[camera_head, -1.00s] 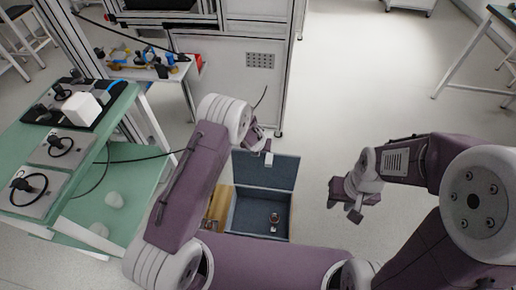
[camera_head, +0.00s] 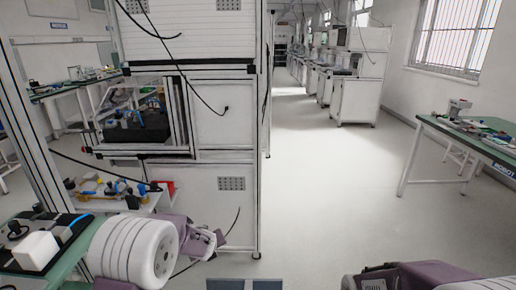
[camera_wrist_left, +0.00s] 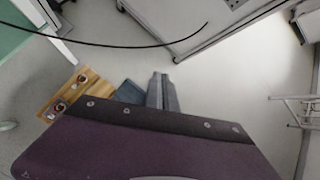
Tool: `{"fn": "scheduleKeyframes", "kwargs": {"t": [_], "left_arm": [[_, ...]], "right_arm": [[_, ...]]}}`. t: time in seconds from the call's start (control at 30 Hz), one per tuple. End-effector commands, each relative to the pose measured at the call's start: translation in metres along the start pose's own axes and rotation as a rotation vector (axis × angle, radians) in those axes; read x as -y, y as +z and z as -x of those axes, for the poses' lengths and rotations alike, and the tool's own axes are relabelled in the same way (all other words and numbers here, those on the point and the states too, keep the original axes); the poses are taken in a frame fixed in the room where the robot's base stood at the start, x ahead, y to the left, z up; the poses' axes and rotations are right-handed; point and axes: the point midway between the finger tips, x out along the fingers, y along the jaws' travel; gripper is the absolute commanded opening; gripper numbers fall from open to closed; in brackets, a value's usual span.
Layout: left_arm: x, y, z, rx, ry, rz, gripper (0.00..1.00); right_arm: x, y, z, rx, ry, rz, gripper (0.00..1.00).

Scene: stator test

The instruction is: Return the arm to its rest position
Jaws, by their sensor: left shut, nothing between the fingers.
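My left arm comes in at the lower left of the head view, with its pale rounded joint beside the green table. My left gripper (camera_head: 219,238) is small there, in front of the white cabinet. In the left wrist view its two grey fingers (camera_wrist_left: 162,92) are together with nothing between them. My purple right arm link (camera_head: 415,274) shows at the lower right of the head view; its gripper is out of frame. The top of a blue-grey box lid (camera_head: 228,284) shows at the bottom edge. Part of the blue-grey box (camera_wrist_left: 129,92) shows in the left wrist view beside the fingers.
A wooden piece (camera_wrist_left: 72,92) with small round items lies left of the box. A white cabinet (camera_head: 225,205) stands ahead. The green table (camera_head: 75,262) with devices is at left; another table (camera_head: 470,140) is at right. Open floor (camera_head: 330,200) lies between. A black cable (camera_wrist_left: 130,45) crosses the wrist view.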

Motion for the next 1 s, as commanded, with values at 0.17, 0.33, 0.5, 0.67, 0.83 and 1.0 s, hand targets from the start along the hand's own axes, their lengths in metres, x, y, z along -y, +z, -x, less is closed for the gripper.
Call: {"fn": "scheduleKeyframes", "kwargs": {"t": [0.17,0.33,0.5,0.67,0.83,1.0], "left_arm": [[-0.065,0.0,0.071,0.031,0.126,0.726,0.0],[-0.115,-0.055,0.12,0.022,0.296,1.441,0.0],[-0.136,-0.125,0.15,0.009,0.519,2.01,0.0],[-0.136,-0.182,0.17,0.053,0.798,2.492,0.0],[-0.119,-0.142,0.221,0.077,0.807,2.536,0.0],[-0.102,-0.104,0.27,0.076,0.805,2.534,0.0]], "right_arm": [[0.0,0.0,0.0,0.0,0.0,0.0,0.34],[0.0,0.0,0.0,0.0,0.0,0.0,0.34],[0.0,0.0,0.0,0.0,0.0,0.0,0.34],[0.0,0.0,0.0,0.0,0.0,0.0,0.34],[0.001,-0.007,0.066,-0.001,0.0,0.0,0.34],[0.003,-0.013,0.13,0.0,0.0,0.0,0.34]]}}
